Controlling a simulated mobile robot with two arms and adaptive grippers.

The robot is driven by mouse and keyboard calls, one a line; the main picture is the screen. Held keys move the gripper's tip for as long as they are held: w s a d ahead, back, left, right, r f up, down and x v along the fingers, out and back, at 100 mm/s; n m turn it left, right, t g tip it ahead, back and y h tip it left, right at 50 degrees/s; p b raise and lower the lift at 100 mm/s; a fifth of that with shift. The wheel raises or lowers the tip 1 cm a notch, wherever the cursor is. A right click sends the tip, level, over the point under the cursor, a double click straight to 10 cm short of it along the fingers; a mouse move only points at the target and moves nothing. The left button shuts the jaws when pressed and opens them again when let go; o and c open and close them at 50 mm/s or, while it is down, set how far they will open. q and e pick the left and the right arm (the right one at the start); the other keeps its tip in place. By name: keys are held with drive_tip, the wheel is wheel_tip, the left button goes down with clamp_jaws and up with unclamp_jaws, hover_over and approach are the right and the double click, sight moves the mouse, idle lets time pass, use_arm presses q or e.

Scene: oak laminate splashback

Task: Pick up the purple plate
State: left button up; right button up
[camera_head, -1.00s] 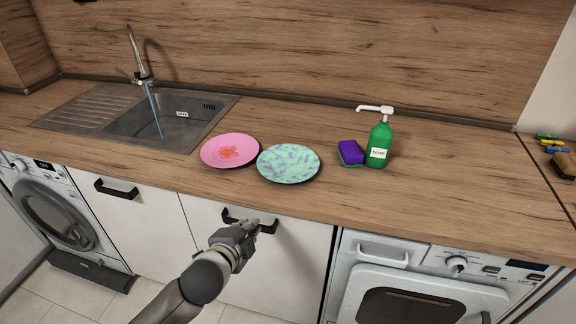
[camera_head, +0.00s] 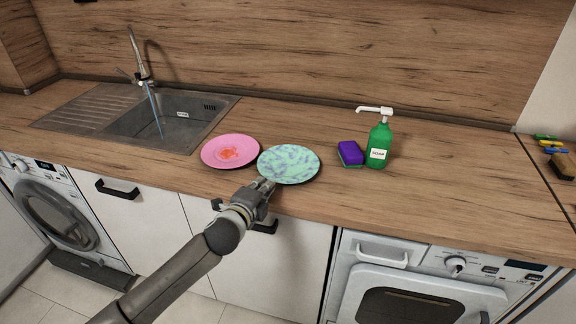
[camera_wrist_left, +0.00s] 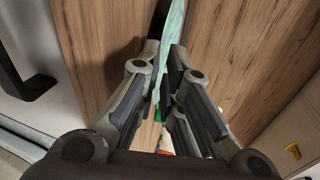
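No plate is plainly purple all over. A pink plate (camera_head: 216,152) with an orange-red mark lies flat on the counter. To its right lies a turquoise plate (camera_head: 297,163) with purple-grey marbled patches, close beside it. My left gripper (camera_head: 265,186) is at the near-left rim of the turquoise plate. In the left wrist view, this plate (camera_wrist_left: 168,32) shows nearly edge-on between the fingertips of my left gripper (camera_wrist_left: 164,58). The fingers look apart, with a narrow gap. Whether they touch the rim is unclear. My right gripper is out of view.
A purple and green sponge (camera_head: 350,153) and a green soap bottle (camera_head: 379,146) stand right of the plates. A sink (camera_head: 215,118) with a running tap is at the left. The wooden counter (camera_head: 470,190) is clear toward the right. Cabinet handles stick out below its front edge.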

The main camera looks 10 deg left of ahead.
sight(272, 178)
use_arm(q)
drive_tip(key=shift+x, duration=2.05)
drive_tip(key=shift+d+f, duration=0.1)
drive_tip(key=shift+c, duration=0.2)
clamp_jaws()
